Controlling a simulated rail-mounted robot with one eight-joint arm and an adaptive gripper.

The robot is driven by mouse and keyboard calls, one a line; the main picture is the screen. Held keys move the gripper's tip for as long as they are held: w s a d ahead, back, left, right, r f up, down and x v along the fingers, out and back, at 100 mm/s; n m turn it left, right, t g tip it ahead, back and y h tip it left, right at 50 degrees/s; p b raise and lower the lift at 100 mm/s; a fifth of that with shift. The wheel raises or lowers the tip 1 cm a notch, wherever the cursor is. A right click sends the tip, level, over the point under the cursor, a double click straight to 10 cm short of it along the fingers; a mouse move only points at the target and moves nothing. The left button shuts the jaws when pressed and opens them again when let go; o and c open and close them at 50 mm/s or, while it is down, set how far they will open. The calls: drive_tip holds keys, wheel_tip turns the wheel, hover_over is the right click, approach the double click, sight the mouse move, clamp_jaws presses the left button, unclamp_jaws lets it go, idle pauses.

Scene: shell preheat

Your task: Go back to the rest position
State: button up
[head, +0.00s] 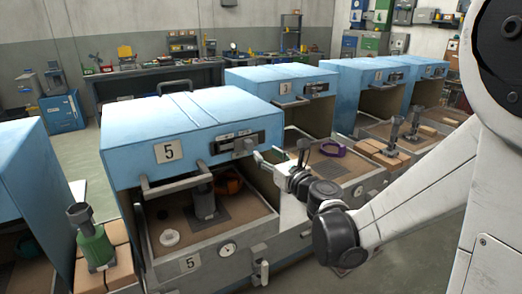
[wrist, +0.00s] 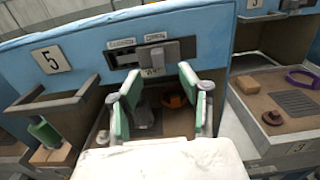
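My gripper (head: 280,160) is in front of the right side of the blue number 5 unit's (head: 190,118) hood, near its control panel. In the wrist view my gripper (wrist: 158,76) has its two green-padded fingers spread apart, with nothing held between them. Beyond the fingertips is the panel with a grey slider block (wrist: 152,52); I cannot tell whether they touch. The unit's front is open. Inside are a dark grey cylinder (head: 203,203), an orange ring (head: 228,184) and a white disc (head: 169,238).
A grey handle bar (head: 175,190) juts out from the hood's front. A green bottle-like tool (head: 94,243) stands on blocks at the left. Unit 3 (head: 283,84), with a purple ring (head: 334,149) on its tray, is to the right. A workbench (head: 152,78) stands behind.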

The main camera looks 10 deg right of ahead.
drive_tip(key=shift+s+d, duration=0.15)
drive_tip(key=shift+s, duration=0.25)
drive_tip(key=s+a+n+g, duration=0.45)
drive_tip(key=s+n, duration=0.75)
drive_tip(key=n, duration=0.5)
drive_tip(key=s+d+f+n+g+h, duration=0.2)
drive_tip(key=s+d+n+h, duration=0.1)
drive_tip(key=s+n, duration=0.4)
drive_tip(key=s+d+f+n+g+h, duration=0.2)
drive_tip(key=s+d+n+g, duration=0.1)
drive_tip(key=s+d+n, duration=0.3)
drive_tip(key=s+n, duration=0.2)
drive_tip(key=s, duration=0.2)
drive_tip(key=shift+s+f+h, duration=0.35)
drive_tip(key=shift+s+h, duration=0.05)
